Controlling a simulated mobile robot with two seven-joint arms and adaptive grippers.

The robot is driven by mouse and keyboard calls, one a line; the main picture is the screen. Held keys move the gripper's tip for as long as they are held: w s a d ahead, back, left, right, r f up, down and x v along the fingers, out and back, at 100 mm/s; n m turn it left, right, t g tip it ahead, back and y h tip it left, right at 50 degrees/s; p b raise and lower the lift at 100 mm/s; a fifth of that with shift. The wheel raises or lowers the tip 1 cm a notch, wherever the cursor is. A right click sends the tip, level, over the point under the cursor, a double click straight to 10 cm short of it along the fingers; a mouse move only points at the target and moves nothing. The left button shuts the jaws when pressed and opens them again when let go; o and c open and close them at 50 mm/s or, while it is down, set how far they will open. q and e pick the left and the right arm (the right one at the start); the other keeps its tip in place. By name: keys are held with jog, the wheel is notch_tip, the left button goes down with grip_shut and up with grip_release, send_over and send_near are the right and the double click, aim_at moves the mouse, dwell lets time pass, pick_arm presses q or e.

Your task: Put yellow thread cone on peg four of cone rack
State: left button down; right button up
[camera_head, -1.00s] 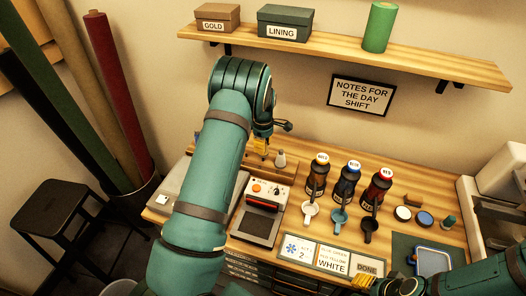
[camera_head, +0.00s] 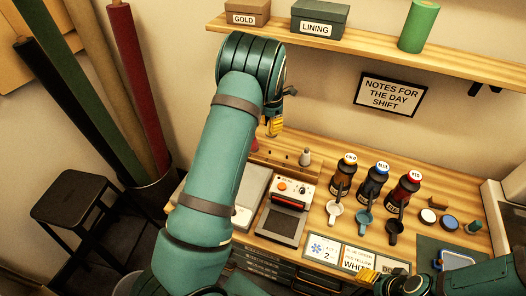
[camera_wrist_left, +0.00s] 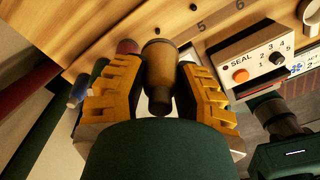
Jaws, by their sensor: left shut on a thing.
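My left gripper (camera_head: 274,127) is raised above the wooden cone rack (camera_head: 268,148) at the back of the table. In the left wrist view the gripper's ribbed yellow fingers (camera_wrist_left: 160,85) are shut on the dull yellow thread cone (camera_wrist_left: 160,62), one on each side. The rack (camera_wrist_left: 225,12) shows there with dark peg spots and the numbers 5 and 6; the number 4 is not visible. A red cone (camera_wrist_left: 127,46) and a blue cone (camera_wrist_left: 79,92) show left of the held cone. My right gripper (camera_head: 368,276) is low at the front, partly cut off; its jaw opening is unclear.
A pale cone (camera_head: 305,157) stands at the rack's right end. A sealer with an orange button (camera_head: 282,187) stands in front of the rack. Several dye bottles (camera_head: 374,186) with scoops stand to the right. A shelf (camera_head: 385,40) hangs above.

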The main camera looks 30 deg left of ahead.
aim_at(270, 151)
pick_arm(q)
jog(key=shift+s+a+f+n, duration=0.15)
jog(key=shift+a+n, duration=0.1)
jog(key=shift+n, duration=0.25)
notch_tip(270, 151, down, 10)
jog(key=shift+r, duration=0.15)
jog(key=shift+b, duration=0.35)
jog(key=c, duration=0.7)
grip_release()
jog(key=shift+c, duration=0.2)
notch_tip(270, 151, up, 12)
jog(key=shift+r+p, duration=0.1)
jog(key=shift+p, duration=0.35)
